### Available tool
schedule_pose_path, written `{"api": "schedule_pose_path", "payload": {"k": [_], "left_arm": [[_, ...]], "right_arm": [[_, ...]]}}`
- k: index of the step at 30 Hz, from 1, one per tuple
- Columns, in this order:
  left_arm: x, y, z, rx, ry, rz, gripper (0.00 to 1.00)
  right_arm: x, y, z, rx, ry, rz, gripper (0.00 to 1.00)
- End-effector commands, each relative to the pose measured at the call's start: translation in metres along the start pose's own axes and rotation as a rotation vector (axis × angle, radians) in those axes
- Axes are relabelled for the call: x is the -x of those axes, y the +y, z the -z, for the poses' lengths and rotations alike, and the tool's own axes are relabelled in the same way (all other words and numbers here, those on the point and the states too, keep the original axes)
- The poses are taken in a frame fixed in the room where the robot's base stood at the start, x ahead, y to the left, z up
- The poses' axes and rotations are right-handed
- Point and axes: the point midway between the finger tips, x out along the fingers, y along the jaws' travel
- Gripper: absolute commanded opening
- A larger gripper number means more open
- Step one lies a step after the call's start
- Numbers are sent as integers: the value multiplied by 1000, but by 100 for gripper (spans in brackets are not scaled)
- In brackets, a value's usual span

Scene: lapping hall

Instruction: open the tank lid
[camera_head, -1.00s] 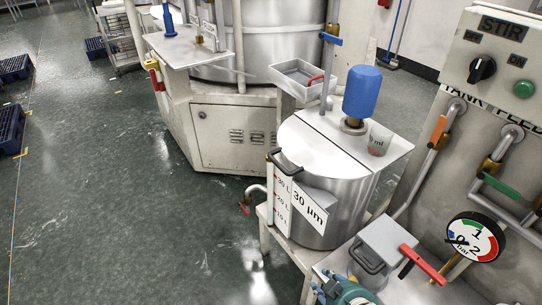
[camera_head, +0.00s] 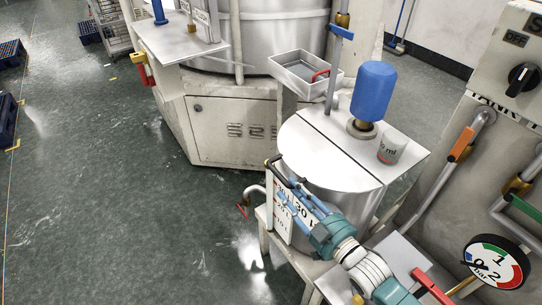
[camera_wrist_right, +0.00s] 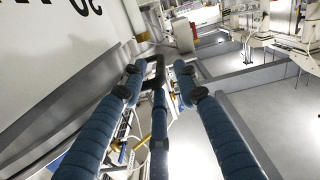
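The steel tank (camera_head: 372,205) stands at centre right under its flat, shut lid (camera_head: 310,158). The lid's black handle (camera_head: 271,161) is at the front left edge, partly hidden by my right gripper. My right gripper (camera_head: 287,185), with blue fingers, reaches up to the handle from the lower right, in front of the tank's label. In the right wrist view the handle (camera_wrist_right: 154,68) lies between the tips of the spread fingers (camera_wrist_right: 155,76), which look open. Whether they touch it, I cannot tell. My left gripper is not in view.
A metal tray (camera_head: 298,68) is behind. A pressure gauge (camera_head: 497,262) and red-handled valve (camera_head: 432,287) are at right.

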Motion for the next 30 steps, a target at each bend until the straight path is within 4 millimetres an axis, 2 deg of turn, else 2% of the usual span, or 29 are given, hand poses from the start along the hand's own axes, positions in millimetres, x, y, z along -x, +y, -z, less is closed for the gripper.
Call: {"api": "schedule_pose_path", "payload": {"k": [5,8,14,17,24,30], "left_arm": [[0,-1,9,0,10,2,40],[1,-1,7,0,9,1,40],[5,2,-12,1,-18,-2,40],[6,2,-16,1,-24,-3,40],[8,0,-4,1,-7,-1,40],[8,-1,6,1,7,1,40]], "right_arm": [[-2,1,4,7,28,6,31],[-10,2,5,7,30,5,31],[-43,2,7,7,29,4,31],[-63,2,8,7,29,4,31],[-99,1,7,7,28,4,31],[-109,0,7,7,27,5,31]]}}
